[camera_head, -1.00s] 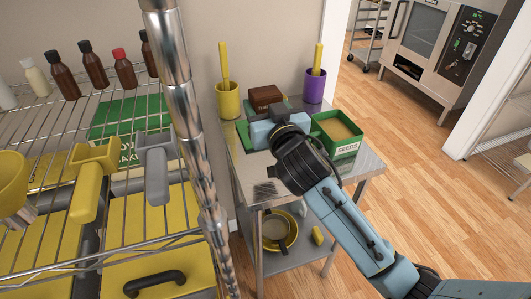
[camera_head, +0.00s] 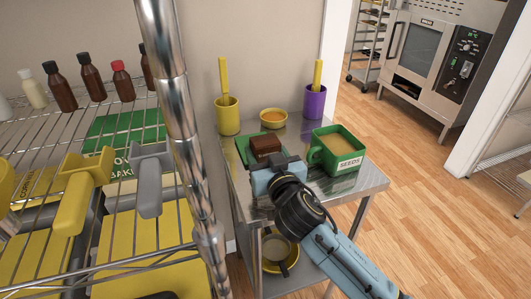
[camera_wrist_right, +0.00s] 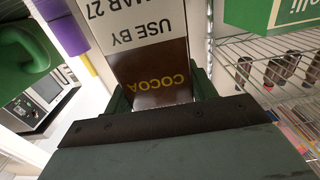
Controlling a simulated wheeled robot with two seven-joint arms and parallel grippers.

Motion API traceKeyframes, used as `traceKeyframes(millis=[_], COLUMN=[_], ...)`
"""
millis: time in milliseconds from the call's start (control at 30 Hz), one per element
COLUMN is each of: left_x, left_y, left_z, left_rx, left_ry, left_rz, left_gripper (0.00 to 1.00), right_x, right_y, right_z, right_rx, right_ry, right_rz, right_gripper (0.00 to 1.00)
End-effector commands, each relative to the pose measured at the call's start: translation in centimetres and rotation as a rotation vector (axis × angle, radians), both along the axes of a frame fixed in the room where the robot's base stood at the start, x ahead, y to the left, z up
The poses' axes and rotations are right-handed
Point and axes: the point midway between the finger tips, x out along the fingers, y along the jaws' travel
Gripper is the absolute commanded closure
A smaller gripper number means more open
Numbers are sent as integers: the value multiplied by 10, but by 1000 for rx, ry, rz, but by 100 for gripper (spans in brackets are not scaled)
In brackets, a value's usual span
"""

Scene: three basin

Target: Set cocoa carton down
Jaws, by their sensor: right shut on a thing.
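The cocoa carton (camera_head: 265,145) is a brown box over the left part of a small metal table (camera_head: 350,187). My right gripper (camera_head: 277,170) is shut on it from the near side, and the gripper body hides its lower part. In the right wrist view the carton (camera_wrist_right: 150,68), with COCOA and a white USE BY label, sits between the fingers of the right gripper (camera_wrist_right: 162,92). A green board or tray (camera_head: 241,150) lies by the carton. Whether the carton's base touches anything is hidden. My left gripper is not in view.
A green SEEDS container (camera_head: 338,148) stands close right of the carton. A yellow crock (camera_head: 228,117), an orange bowl (camera_head: 273,118) and a purple crock (camera_head: 316,100) line the back. A wire rack with a metal post (camera_head: 172,90) stands left.

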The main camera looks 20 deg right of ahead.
Motion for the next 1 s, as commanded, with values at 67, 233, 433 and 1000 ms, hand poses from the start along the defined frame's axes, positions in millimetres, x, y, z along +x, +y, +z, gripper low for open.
traceKeyframes(millis=[67, 233, 433, 1000], left_x=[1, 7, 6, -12], left_y=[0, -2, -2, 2], left_z=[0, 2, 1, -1], left_rx=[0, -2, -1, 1], left_ry=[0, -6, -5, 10], left_rz=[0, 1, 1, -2], left_gripper=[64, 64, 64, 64], right_x=[0, 0, 0, -40], right_y=[0, 0, 0, -1], right_z=[0, -2, -2, -1], right_rx=[0, 1, 0, 4], right_ry=[-2, 0, 0, 4], right_rz=[0, -1, 0, 2], right_gripper=[72, 40, 22, 22])
